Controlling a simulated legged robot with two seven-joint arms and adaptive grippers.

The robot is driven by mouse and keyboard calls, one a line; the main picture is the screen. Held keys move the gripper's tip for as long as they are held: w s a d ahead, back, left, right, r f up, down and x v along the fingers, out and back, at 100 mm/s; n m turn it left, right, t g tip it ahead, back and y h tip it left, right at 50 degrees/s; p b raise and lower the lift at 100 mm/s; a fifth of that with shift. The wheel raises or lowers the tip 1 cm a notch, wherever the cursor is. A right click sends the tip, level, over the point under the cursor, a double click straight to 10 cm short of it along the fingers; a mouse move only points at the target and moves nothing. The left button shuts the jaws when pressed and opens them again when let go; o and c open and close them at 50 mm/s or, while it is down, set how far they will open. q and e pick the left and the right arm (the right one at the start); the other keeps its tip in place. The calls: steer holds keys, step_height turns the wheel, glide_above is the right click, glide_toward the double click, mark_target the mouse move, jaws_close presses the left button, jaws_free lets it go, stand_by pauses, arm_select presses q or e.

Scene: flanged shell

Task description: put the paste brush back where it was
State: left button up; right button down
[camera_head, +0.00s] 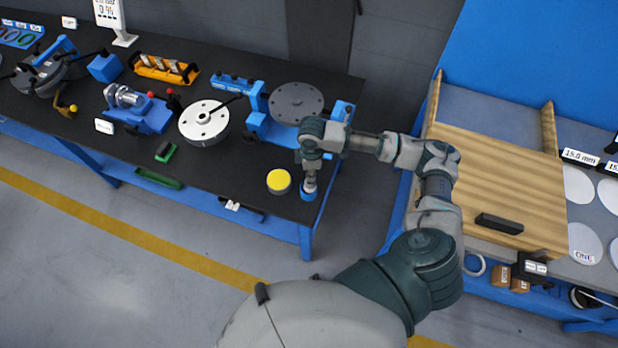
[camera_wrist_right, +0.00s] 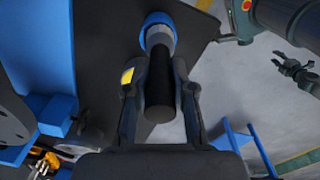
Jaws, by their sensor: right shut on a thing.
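The paste brush shows in the right wrist view as a dark round handle (camera_wrist_right: 160,98) with a grey collar. Its far end meets a blue ring or cup (camera_wrist_right: 157,20); whether it sits inside it I cannot tell. My right gripper (camera_wrist_right: 160,90) is shut around the handle, one finger on each side. In the head view my right gripper (camera_head: 310,172) points down over the blue cup (camera_head: 309,190) at the bench's near right corner. The bristles are hidden. A small gripper, seemingly my left (camera_wrist_right: 296,68), shows far off in the wrist view, too small to judge.
A yellow-topped tin (camera_head: 279,181) stands just left of the blue cup. A grey disc on a blue fixture (camera_head: 296,102) and a white flanged disc (camera_head: 204,122) are farther back on the black bench (camera_head: 225,165). A wooden board (camera_head: 490,185) is on the right bench.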

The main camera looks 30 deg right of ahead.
steer(key=f, duration=0.3)
steer(key=shift+w+f, duration=0.35)
steer(key=shift+w+a+f, duration=0.1)
steer(key=shift+a+f, duration=0.25)
steer(key=shift+f, duration=0.35)
steer(key=c, duration=1.1)
jaws_free()
steer(key=shift+r, duration=0.1)
steer(key=shift+c, duration=0.2)
steer(key=shift+o, duration=0.8)
steer(key=shift+d, duration=0.1)
steer(key=shift+d+r, duration=0.15)
steer(key=shift+r, duration=0.05)
steer(key=r, duration=1)
steer(key=shift+a+r, duration=0.2)
steer(key=shift+r, duration=0.55)
arm_select(q)
steer(key=shift+w+d, duration=0.25)
steer(key=shift+w, duration=1)
arm_select(e)
steer(key=shift+d, duration=0.1)
